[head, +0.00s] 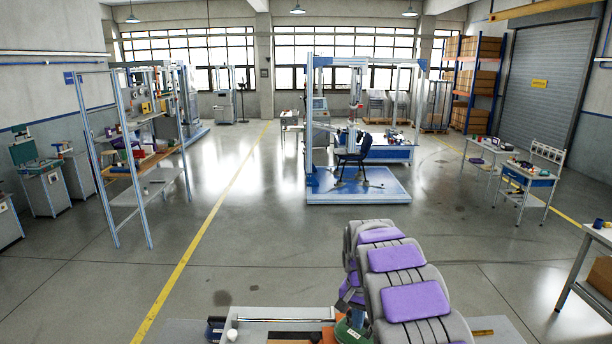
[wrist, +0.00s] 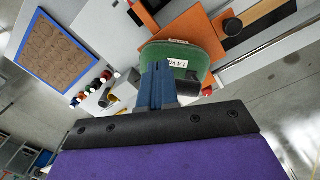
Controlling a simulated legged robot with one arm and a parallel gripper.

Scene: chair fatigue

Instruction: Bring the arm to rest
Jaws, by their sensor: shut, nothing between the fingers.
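My arm, grey with purple pads, reaches forward from the lower right of the head view. It hides most of the gripper there. In the wrist view my gripper (wrist: 157,84) shows as blue fingers shut together with nothing between them. A green rounded block (wrist: 198,42) with a white label lies just beyond the fingertips. The block also shows in the head view (head: 350,332) at the bottom edge. Whether the fingertips touch it I cannot tell.
The wrist view shows a blue-framed board (wrist: 72,52) with brown discs, an orange plate (wrist: 188,22), several small coloured parts and a metal rod. In the head view, a blue-framed test stand (head: 358,196) holds a dark chair (head: 352,150). Open floor lies between.

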